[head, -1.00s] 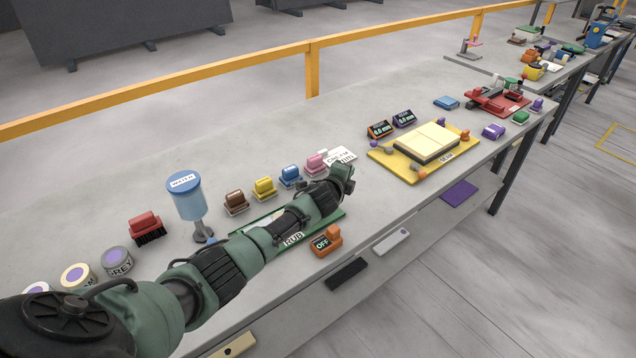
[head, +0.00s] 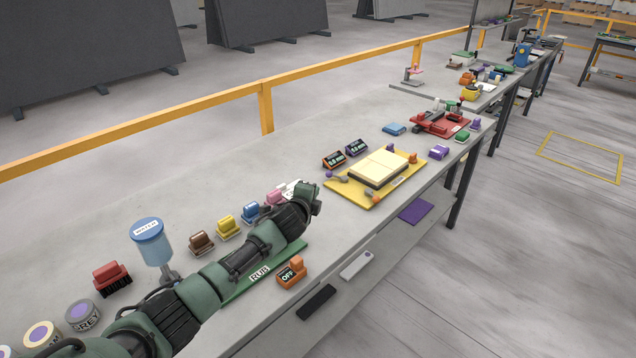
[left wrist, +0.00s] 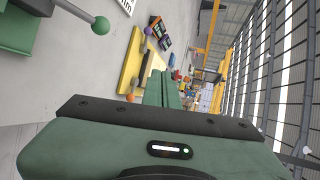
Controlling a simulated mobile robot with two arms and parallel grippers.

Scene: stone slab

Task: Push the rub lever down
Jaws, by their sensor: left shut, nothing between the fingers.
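The green plate marked RUB (head: 262,273) lies near the bench's front edge, mostly hidden under my left arm in the head view. The rub lever cannot be made out there. In the left wrist view, a grey rod with a green ball (left wrist: 100,25) reaches from a green body (left wrist: 18,30) at the upper left; it looks like the rub lever. My left gripper (head: 314,194) is shut and empty above the plate's far right end, and its fingers (left wrist: 165,88) point away in the wrist view, apart from the green ball. My right gripper is not in view.
An orange block marked OFF (head: 291,274) stands in front of the plate. Colored stamps (head: 228,229) and a blue water cup (head: 151,245) stand behind my arm. Bare bench lies between the plate and tray.

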